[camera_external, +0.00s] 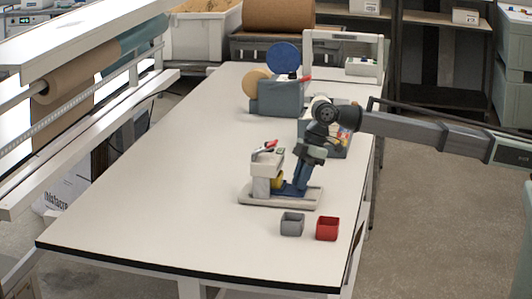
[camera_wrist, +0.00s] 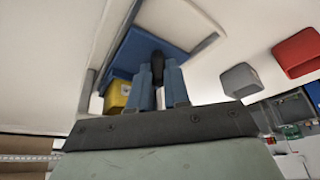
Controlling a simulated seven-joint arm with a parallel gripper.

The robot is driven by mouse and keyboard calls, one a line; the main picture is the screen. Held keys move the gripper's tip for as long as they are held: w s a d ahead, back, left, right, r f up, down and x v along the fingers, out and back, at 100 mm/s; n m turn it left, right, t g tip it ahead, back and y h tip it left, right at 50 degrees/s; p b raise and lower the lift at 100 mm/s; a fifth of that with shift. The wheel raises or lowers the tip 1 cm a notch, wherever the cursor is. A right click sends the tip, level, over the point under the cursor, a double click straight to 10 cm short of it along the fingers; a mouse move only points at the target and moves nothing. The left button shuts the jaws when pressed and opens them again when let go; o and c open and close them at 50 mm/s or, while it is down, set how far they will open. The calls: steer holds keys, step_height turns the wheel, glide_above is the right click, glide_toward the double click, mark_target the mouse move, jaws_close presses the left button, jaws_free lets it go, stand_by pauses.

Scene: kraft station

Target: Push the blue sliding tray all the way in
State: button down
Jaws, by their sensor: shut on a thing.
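The blue sliding tray (camera_wrist: 135,52) lies between pale rails in the wrist view, with a dark handle (camera_wrist: 158,66) on it. My gripper (camera_wrist: 160,75) has its two blue fingers closed on either side of this handle. In the external view my gripper (camera_external: 299,184) reaches down to the blue tray (camera_external: 287,190) on the pale base plate (camera_external: 305,199). A yellow block (camera_wrist: 117,96) is at the tray's edge, by the pale raised housing (camera_external: 262,175). My fingers hide part of the tray, and how far it is in is hard to tell.
A grey bin (camera_external: 292,224) and a red bin (camera_external: 327,229) stand near the base plate. A small red-and-green item lies on top of the housing. Further back is a grey holder (camera_external: 277,98) with discs. The white table (camera_external: 160,200) is clear at left and front.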

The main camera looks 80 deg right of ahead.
steer(key=shift+w, duration=0.7)
steer(key=c, duration=1.1)
jaws_free()
steer(key=v, duration=1.4)
steer(key=shift+f, duration=0.1)
